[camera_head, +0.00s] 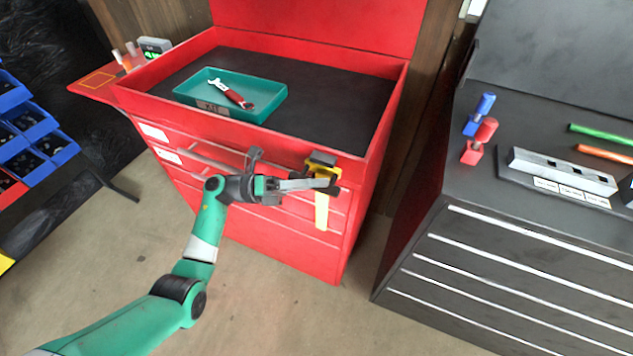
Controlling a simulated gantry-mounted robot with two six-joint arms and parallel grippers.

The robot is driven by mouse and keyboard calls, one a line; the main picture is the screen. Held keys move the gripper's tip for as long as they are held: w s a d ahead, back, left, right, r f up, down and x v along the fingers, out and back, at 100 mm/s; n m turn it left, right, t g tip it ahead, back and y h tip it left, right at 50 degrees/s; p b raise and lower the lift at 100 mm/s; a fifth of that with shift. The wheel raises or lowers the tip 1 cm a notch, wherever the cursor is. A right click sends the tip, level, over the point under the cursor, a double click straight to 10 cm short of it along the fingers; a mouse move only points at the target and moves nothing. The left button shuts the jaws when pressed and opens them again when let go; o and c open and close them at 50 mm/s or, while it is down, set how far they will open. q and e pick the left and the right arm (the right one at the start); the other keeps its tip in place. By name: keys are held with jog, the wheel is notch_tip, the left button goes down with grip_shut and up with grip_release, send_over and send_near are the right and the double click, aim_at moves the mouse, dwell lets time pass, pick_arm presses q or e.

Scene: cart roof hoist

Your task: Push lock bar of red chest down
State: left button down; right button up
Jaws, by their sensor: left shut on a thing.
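The red chest (275,257) stands in the middle of the view with its lid raised. At the right end of its front is the yellow lock bar (321,213), which hangs below a dark bracket (322,158) near the top edge. My left gripper (327,184) reaches in from the left across the drawer fronts and is shut on the upper part of the lock bar. Its fingers hide part of the bar there. My right gripper is not in view.
A teal tray (188,92) with a red-handled wrench (232,94) lies on the chest's top. A black cabinet (440,262) with a blue and a red tool stands close on the right. Blue bins (32,122) stand at the left. The floor in front is clear.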

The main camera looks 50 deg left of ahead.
pick_arm(q)
jog(key=c, duration=0.8)
grip_release()
jog(key=shift+f, duration=0.4)
jog(key=shift+o, duration=0.7)
jog(key=shift+r, duration=0.15)
jog(key=shift+s+a, duration=0.2)
jog(key=shift+a, duration=0.1)
jog(key=v, duration=1.1)
jog(key=shift+d, duration=0.1)
